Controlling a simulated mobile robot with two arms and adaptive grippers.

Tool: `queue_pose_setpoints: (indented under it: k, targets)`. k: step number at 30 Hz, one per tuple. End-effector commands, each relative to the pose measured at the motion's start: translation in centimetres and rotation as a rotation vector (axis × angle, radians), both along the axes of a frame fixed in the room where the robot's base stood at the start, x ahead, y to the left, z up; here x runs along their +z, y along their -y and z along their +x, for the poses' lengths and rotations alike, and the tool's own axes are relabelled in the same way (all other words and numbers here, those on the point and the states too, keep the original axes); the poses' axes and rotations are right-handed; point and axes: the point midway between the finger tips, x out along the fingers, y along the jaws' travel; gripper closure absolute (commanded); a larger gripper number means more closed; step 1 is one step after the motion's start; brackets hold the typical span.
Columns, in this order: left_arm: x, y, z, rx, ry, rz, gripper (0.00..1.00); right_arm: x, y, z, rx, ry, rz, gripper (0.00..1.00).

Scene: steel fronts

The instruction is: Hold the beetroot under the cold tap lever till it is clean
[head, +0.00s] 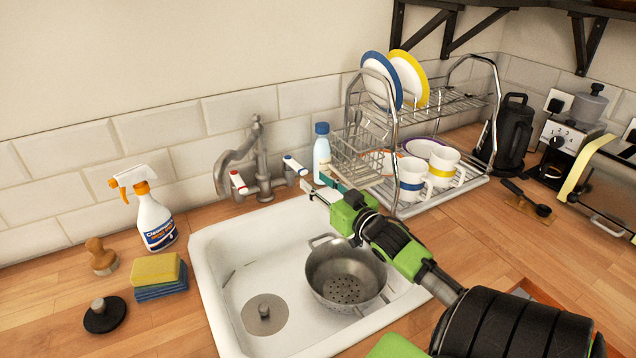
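The metal tap (257,160) stands behind the white sink (208,285). Its cold lever (294,165) has a blue mark, and its other lever (238,181) has a red mark. No water shows below the spout. My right gripper (315,186) reaches in from the lower right, over the sink's back edge. I see no beetroot. My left gripper is out of view.
A metal colander (345,290) sits in the sink's right part, beside the drain plug (264,312). A spray bottle (155,220), sponges (158,275) and a brush (101,257) stand left. A blue-capped bottle (322,150) and the dish rack (395,200) stand close behind the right gripper.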

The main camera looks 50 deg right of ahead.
Motion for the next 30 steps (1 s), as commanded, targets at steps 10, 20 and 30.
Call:
queue_pose_setpoints:
  k: [10,20,30]
  targets:
    - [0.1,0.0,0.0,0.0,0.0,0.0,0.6,0.0,-0.1,-0.1,0.0,-0.003,-0.01,0.9]
    - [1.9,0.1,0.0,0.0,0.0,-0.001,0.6,-2.2,-5.1,-0.7,-0.05,-0.184,-0.621,1.0]
    - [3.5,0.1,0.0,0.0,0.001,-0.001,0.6,-0.6,-9.7,-1.6,-0.167,-0.426,-1.384,1.0]
